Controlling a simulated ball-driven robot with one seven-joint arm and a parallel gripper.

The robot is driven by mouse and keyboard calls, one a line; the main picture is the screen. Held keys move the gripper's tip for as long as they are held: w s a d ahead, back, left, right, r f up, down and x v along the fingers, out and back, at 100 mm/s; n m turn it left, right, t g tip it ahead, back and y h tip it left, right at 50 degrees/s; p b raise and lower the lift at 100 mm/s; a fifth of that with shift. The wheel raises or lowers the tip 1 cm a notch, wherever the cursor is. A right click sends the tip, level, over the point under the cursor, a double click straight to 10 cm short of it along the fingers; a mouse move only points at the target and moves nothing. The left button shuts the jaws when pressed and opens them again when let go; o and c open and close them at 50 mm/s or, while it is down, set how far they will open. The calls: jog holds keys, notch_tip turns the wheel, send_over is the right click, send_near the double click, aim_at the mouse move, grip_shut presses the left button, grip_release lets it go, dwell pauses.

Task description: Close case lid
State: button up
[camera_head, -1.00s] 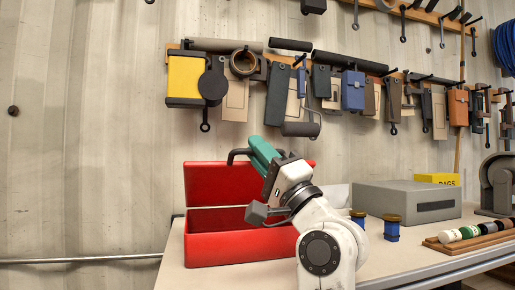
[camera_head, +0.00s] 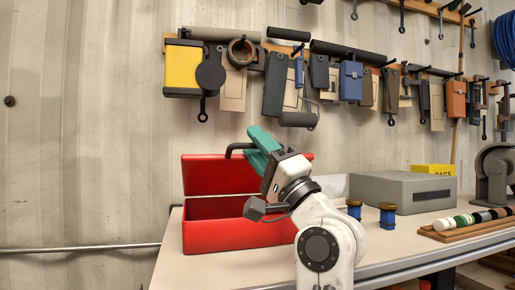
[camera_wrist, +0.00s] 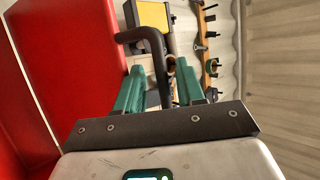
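The red case (camera_head: 238,236) stands on the table with its lid (camera_head: 210,174) raised upright at the back. The lid also shows as a red panel in the wrist view (camera_wrist: 75,55). A black bent handle (camera_head: 234,148) sticks out from the lid's top edge. My gripper (camera_head: 257,133) is at the lid's upper edge, right of the handle's bend. In the wrist view its teal fingers (camera_wrist: 160,72) are apart, and the handle (camera_wrist: 145,35) runs down between them. I cannot tell whether either finger touches the handle. My arm hides the case's right part.
Two blue spools (camera_head: 387,216) and a grey box (camera_head: 405,190) stand right of my arm. A wooden rack (camera_head: 465,228) with several rolls lies at the right. Tools and pouches hang on the wall rail above the case. The table's left front is bare.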

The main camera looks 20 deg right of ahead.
jog(key=b+v, duration=0.1)
jog(key=v, duration=0.9)
jog(key=shift+s+f+b, duration=0.2)
jog(key=shift+s+b, duration=0.1)
jog(key=shift+d, duration=0.15)
jog(key=shift+c, duration=0.5)
